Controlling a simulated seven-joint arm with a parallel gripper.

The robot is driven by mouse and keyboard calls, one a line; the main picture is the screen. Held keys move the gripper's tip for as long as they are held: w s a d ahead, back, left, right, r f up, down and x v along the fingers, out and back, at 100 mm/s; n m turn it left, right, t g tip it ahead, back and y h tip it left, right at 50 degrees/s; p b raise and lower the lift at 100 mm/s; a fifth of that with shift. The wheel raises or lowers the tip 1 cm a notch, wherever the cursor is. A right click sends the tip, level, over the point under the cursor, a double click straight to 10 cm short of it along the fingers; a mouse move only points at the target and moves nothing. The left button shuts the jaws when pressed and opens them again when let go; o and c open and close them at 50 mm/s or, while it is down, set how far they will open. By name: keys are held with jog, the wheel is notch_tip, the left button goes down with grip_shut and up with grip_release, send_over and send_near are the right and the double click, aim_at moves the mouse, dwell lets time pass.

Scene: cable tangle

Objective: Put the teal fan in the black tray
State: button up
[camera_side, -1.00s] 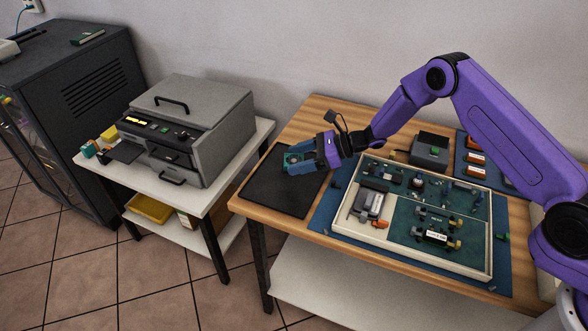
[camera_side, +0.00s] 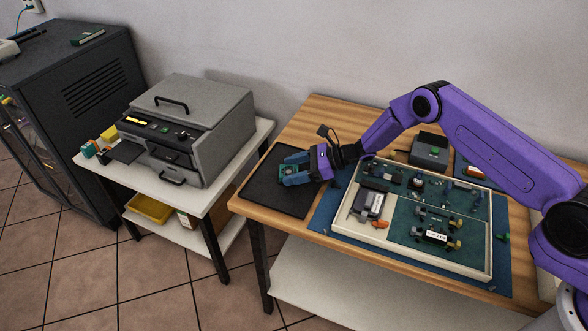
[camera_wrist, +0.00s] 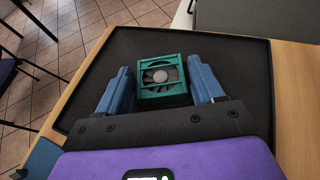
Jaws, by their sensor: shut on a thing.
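The teal fan (camera_wrist: 162,77) is a square frame with a dark bladed rotor and grey hub. In the wrist view it sits between the two blue fingers of my gripper (camera_wrist: 165,85), over the black tray. My gripper is shut on the fan. In the side view my gripper (camera_side: 293,170) is low over the black tray (camera_side: 268,196) at the table's left end, and the fan is mostly hidden by the fingers. The tray (camera_wrist: 100,75) also fills much of the wrist view. I cannot tell whether the fan touches the tray floor.
A cream-rimmed case (camera_side: 388,252) with green boards and parts lies right of the tray on a blue mat (camera_side: 322,217). A grey box (camera_side: 429,152) stands behind it. A white side table (camera_side: 190,196) with a grey machine (camera_side: 190,120) stands to the left.

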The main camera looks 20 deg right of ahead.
jog(key=o, duration=1)
jog(key=shift+f, duration=0.1)
jog(key=shift+o, duration=0.2)
jog(key=shift+d+r, duration=0.2)
jog(key=shift+r, duration=0.05)
jog(key=v, duration=1.1)
jog(key=shift+s+d, duration=0.2)
jog(key=shift+d, duration=0.05)
jog(key=shift+r, duration=0.1)
